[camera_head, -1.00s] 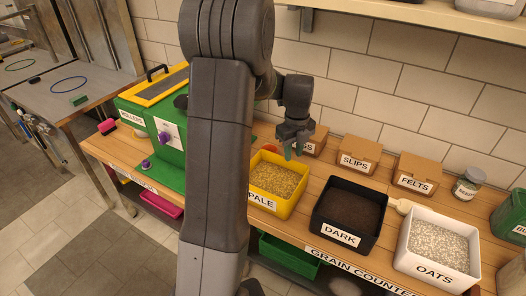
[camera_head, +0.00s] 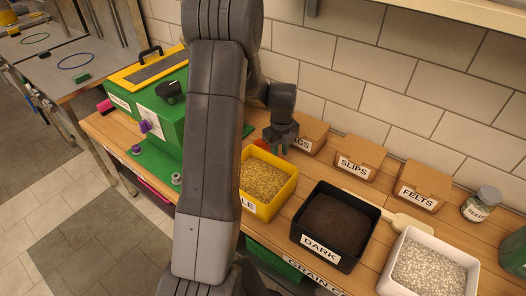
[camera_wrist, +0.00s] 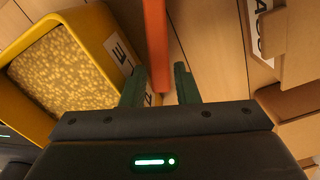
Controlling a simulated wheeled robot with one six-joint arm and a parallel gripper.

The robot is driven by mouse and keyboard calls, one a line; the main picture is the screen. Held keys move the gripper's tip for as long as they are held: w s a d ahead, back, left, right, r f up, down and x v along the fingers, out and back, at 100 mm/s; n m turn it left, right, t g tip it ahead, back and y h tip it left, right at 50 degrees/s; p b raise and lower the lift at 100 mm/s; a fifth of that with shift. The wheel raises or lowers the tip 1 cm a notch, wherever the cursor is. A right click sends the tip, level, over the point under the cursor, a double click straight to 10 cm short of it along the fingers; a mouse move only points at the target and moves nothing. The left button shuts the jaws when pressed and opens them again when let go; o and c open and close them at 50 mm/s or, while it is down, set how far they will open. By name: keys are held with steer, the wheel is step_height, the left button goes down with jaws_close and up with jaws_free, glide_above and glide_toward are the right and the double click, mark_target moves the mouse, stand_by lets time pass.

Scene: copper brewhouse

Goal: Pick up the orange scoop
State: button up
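The orange scoop shows as a long orange bar (camera_wrist: 155,45) in the wrist view, running from the top edge down to between my finger tips. In the head view only a small orange part (camera_head: 260,144) shows behind the yellow bin, beside my gripper (camera_head: 279,143). In the wrist view my gripper (camera_wrist: 160,87) is open, with one green finger on each side of the bar's near end. The rest of the scoop is out of view or hidden.
The yellow PALE grain bin (camera_head: 270,184) stands close on the near side. A brown box (camera_head: 308,135) stands right behind my gripper, with SLIPS (camera_head: 358,157) and FELTS (camera_head: 420,185) boxes further right. The black DARK bin (camera_head: 320,246), white OATS bin (camera_head: 400,285) and green mill (camera_head: 160,110) share the wooden counter.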

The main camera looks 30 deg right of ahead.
step_height(320, 180, down, 4)
steer(key=shift+f, duration=0.15)
jaws_close()
step_height(320, 180, up, 10)
steer(key=shift+r, duration=0.1)
stand_by(0.5)
